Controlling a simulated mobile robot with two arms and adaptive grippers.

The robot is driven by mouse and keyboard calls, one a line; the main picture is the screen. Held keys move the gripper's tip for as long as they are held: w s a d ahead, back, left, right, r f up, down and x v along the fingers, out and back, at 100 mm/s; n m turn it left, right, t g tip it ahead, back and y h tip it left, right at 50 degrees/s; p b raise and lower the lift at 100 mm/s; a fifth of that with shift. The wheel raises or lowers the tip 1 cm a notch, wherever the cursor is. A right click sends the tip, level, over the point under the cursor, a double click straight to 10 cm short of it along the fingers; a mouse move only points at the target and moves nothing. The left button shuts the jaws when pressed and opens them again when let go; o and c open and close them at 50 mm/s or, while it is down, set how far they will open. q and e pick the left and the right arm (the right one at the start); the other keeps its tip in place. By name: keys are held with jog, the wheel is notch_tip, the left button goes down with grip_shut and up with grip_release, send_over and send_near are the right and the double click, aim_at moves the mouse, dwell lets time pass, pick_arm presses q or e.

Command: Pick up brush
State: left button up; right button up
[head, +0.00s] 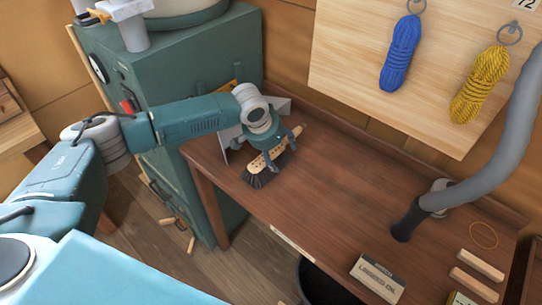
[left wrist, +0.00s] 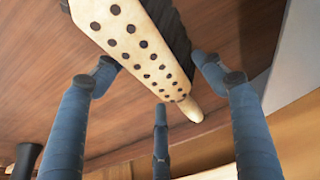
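The brush (head: 268,163) lies on the brown workbench (head: 335,205), near its left end. It has a pale wooden back with dark dots and dark bristles. My left gripper (head: 279,151) is just over it. In the left wrist view the brush (left wrist: 140,45) runs between the spread fingers of the left gripper (left wrist: 157,82), with a finger on each side and one beyond its narrow tip. The fingers look open, and I cannot tell whether any touches the brush. My right gripper is not in view.
A grey bent sheet (head: 228,150) stands behind the brush, close to the gripper. A green cabinet (head: 185,80) is at the left. A grey hose (head: 480,180), linseed oil box (head: 378,278) and wooden blocks (head: 480,265) are at the right. The bench's middle is clear.

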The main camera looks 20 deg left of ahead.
pick_arm(q)
jog(key=c, duration=1.3)
jog(key=shift+r, duration=0.2)
notch_tip(320, 180, up, 20)
jog(key=b, duration=0.3)
